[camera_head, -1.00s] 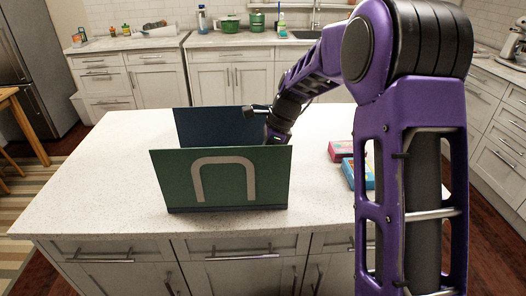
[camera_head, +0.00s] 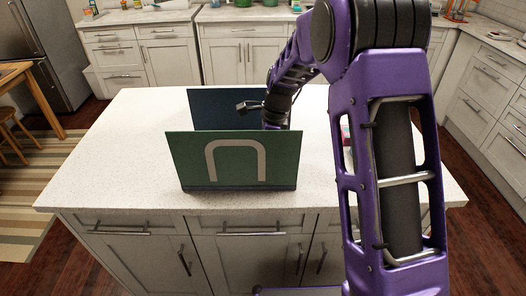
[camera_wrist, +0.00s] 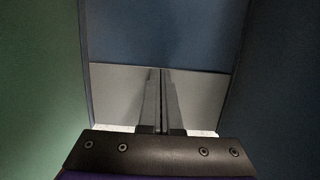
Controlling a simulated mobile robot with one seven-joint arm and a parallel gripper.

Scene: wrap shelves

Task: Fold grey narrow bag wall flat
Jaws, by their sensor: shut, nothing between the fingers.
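The bag stands on the counter. Its green wide wall (camera_head: 235,175) with a grey handle shape is upright at the front, and its blue wide wall (camera_head: 215,108) is upright behind. In the wrist view the green wall (camera_wrist: 40,90) is on the left and the blue wall (camera_wrist: 280,90) on the right. Between them the grey narrow wall (camera_wrist: 205,95) spans the gap below a blue surface (camera_wrist: 160,30). I cannot tell whether it lies fully flat. My gripper (camera_wrist: 160,75) is shut and empty, fingers over the grey wall; contact is unclear. The green wall hides the fingertips in the head view.
The white counter (camera_head: 120,150) is clear left of the bag. A small pinkish item (camera_head: 345,130) shows partly behind my arm on the right. Cabinets line the back and right. A wooden table (camera_head: 15,75) stands at the far left.

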